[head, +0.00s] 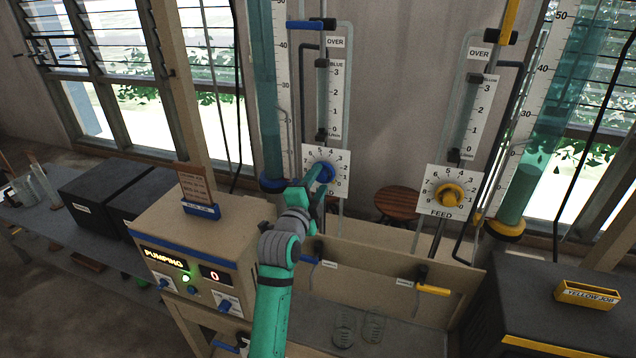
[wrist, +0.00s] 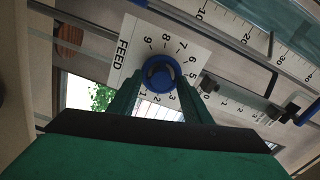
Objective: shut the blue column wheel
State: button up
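The blue column wheel (head: 322,172) is a round blue knob on a white numbered dial plate below the blue column's flow tube. It also shows in the wrist view (wrist: 160,73), with the word FEED and the numbers around it. My gripper (head: 316,187) is at the wheel, its green fingers spread to either side of it. In the wrist view the fingertips (wrist: 162,88) flank the wheel's lower edge. I cannot tell whether they press on it. The fingers and wrist hide part of the dial in the head view.
A yellow wheel (head: 449,195) sits on a similar dial to the right. The pump box (head: 195,262) reads PUMPING and 0, with a green light lit. Lower blue and yellow-handled taps (head: 432,290) are above a tray with glass dishes. Tall columns stand beside both dials.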

jog(key=shift+s+a, duration=0.15)
jog(key=shift+s, duration=0.05)
jog(key=v, duration=1)
jog(key=shift+s, duration=0.25)
jog(key=shift+a+r, duration=0.1)
jog(key=shift+c, duration=0.2)
dwell(0.7)
